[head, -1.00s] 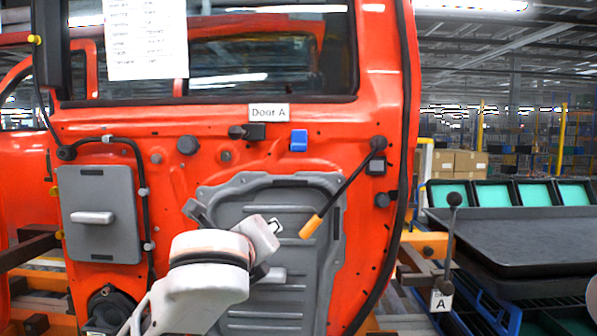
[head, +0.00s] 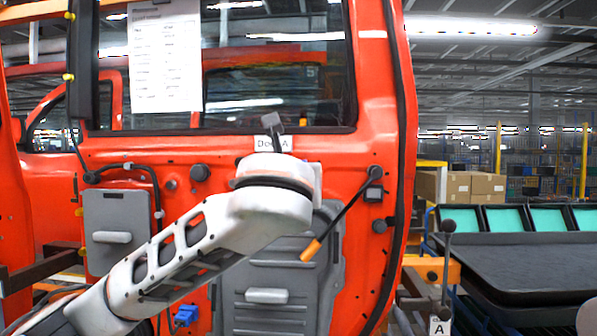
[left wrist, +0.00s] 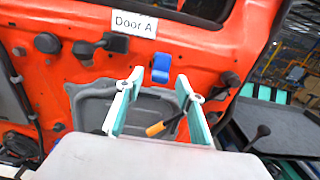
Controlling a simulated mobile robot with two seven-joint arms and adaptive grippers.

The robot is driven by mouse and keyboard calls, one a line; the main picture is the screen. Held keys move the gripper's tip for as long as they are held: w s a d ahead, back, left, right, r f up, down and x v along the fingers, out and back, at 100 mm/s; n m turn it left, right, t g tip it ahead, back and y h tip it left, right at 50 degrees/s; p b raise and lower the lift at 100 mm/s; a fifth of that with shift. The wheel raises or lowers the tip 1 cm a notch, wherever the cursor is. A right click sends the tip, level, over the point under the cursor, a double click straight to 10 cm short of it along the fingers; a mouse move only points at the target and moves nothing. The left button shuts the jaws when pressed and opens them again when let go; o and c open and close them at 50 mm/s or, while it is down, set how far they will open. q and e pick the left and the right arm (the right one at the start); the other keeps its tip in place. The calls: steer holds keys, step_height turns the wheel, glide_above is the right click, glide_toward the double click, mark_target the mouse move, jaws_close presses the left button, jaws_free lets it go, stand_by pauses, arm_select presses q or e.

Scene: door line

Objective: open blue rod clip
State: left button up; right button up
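The blue rod clip (left wrist: 162,68) is on the red door right of the "Door A" label (left wrist: 134,23). In the head view my left arm hides the clip. My left gripper (left wrist: 160,84) is open and empty, its two green-padded fingers apart. In the wrist picture the clip appears just beyond the fingertips, between them; I see no contact. A black rod with an orange tip (head: 311,250) slants down-left from a dark pivot (head: 375,172) at the door's right edge. The orange tip (left wrist: 155,128) shows low between the fingers. My right gripper is not in view.
The red door (head: 381,90) has a grey panel (head: 268,265), a grey box with a handle (head: 112,236) and dark knobs. A blue part (head: 185,316) is low on the door. A dark table (head: 520,270) with teal bins stands at the right.

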arm_select(q)
steer(key=shift+w, duration=1.3)
jaws_close()
steer(key=shift+s+r+g, duration=0.1)
steer(key=shift+r+g, duration=0.5)
steer(key=shift+g, duration=0.55)
steer(key=shift+s+r+g, duration=0.1)
steer(key=shift+r+g, duration=0.55)
steer(key=shift+g, duration=0.55)
steer(key=shift+s+r+g, duration=0.1)
steer(key=shift+r+g, duration=0.5)
steer(key=shift+g, duration=0.55)
steer(key=shift+w, duration=0.1)
jaws_free()
